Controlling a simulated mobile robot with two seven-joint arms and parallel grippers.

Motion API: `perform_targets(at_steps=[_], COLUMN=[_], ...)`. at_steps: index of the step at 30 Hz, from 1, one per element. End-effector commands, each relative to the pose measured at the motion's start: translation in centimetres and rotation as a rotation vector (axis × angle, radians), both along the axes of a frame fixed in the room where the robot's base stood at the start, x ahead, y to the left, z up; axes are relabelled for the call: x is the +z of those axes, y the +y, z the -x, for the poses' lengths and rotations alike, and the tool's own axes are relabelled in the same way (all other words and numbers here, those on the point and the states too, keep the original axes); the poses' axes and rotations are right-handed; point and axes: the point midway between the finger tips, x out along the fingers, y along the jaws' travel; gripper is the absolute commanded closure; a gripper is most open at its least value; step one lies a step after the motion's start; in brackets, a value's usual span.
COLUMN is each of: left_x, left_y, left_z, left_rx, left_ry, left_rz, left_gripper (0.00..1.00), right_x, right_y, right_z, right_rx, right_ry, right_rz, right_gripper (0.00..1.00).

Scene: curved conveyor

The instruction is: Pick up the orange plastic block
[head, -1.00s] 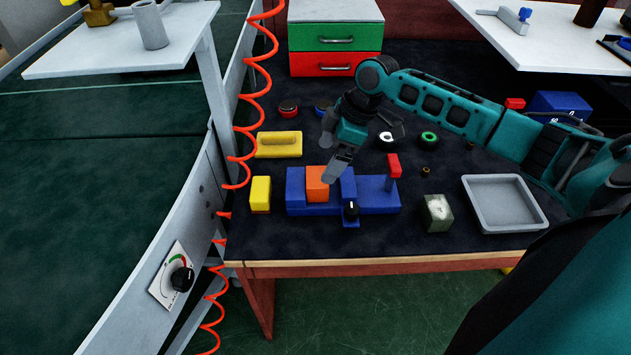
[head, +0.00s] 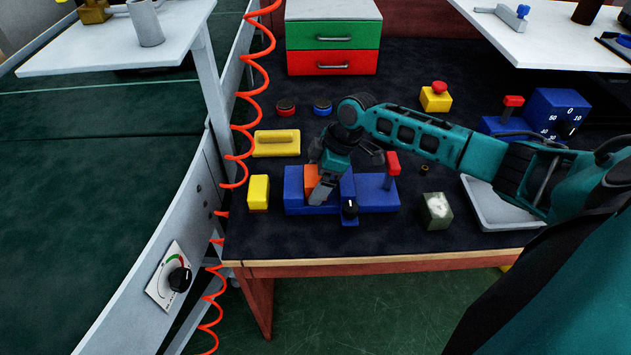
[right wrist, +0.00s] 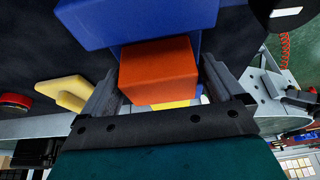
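The orange plastic block (head: 310,178) sits in the blue vise-like fixture (head: 376,196) on the dark workbench. It also shows in the right wrist view (right wrist: 158,72), with the blue fixture (right wrist: 140,20) beside it. My right gripper (head: 318,187) is down at the block. In the right wrist view its two fingers (right wrist: 160,90) stand on either side of the block, spread wider than it, with gaps showing. One finger partly covers the block in the head view. My left gripper is not in view.
A yellow block (head: 259,191) stands left of the fixture, and a yellow-handled plate (head: 277,143) behind it. A grey-green cube (head: 436,211) and grey tray (head: 487,205) lie to the right.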

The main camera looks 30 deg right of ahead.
Motion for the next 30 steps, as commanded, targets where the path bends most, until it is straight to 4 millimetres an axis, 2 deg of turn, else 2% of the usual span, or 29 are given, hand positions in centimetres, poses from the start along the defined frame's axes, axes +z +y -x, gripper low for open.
perform_targets(at_steps=[2, 15, 23, 30], left_x=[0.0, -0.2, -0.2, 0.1], left_y=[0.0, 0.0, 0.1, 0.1], left_z=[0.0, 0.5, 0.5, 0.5], left_rx=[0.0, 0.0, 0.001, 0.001], left_ry=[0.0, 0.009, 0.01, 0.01], left_rz=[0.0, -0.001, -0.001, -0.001], left_gripper=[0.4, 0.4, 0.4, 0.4], right_x=[0.0, 0.1, 0.2, 2.4], right_y=[0.0, 0.0, 0.0, -0.1], right_z=[0.0, 0.0, 0.0, -0.1], right_rx=[0.0, 0.0, 0.0, 0.0], right_ry=[0.0, -0.001, -0.001, -0.004], right_rz=[0.0, -0.001, 0.0, -0.001], right_gripper=[0.13, 0.54, 0.55, 0.55])
